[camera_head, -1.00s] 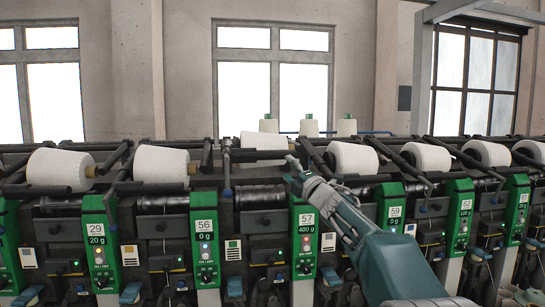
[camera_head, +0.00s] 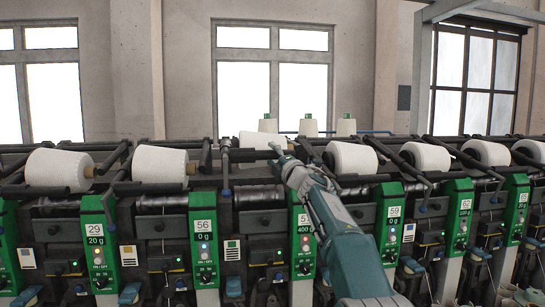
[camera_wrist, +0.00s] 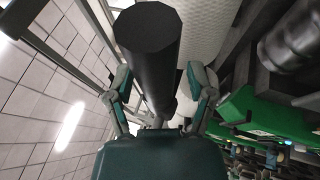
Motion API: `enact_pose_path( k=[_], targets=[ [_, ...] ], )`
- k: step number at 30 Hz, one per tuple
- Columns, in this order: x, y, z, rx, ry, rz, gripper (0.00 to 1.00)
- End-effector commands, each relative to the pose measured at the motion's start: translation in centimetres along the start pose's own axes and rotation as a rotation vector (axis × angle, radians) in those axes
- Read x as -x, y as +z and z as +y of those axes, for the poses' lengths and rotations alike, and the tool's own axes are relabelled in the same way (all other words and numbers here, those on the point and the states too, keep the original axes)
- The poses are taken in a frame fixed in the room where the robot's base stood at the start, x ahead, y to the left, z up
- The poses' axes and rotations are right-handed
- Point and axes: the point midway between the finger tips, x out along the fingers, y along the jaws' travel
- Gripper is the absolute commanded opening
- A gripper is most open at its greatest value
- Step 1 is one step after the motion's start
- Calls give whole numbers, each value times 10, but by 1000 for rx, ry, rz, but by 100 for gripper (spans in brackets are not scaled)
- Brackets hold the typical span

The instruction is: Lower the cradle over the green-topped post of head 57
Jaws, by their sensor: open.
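The green-topped post of head 57 (camera_head: 305,245) stands below my forearm, which covers part of its number label; "400" still shows. The cradle's black handle (camera_head: 258,156) lies across, in front of a white yarn cone (camera_head: 262,141), and is raised above the post. My gripper (camera_head: 281,156) is at the right end of this handle. In the wrist view the black handle (camera_wrist: 148,45) runs between the two fingers of my open gripper (camera_wrist: 158,82), with a gap visible on either side. The cradle's far end is hidden.
Head 56 (camera_head: 205,250) stands to the left and head 59 (camera_head: 392,222) to the right. More white cones (camera_head: 352,160) and black arms line the machine. A thin upright lever (camera_head: 226,165) stands left of the handle.

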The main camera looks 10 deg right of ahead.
Motion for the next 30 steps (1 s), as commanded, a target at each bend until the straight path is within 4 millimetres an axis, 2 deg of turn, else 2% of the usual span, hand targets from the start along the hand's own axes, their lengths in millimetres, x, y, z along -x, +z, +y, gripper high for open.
enact_pose_path(
  k=[5, 6, 8, 9, 10, 16, 19, 30],
  targets=[
    [0, 0, 0, 0, 0, 0, 69],
    [0, 0, 0, 0, 0, 0, 51],
    [0, 0, 0, 0, 0, 0, 25],
    [0, 0, 0, 0, 0, 0, 7],
    [0, 0, 0, 0, 0, 0, 0],
    [0, 0, -2, -1, -2, 0, 0],
    [1, -1, -10, -3, -6, 1, 0],
    [15, -7, -75, -6, -7, 1, 0]
  ],
)
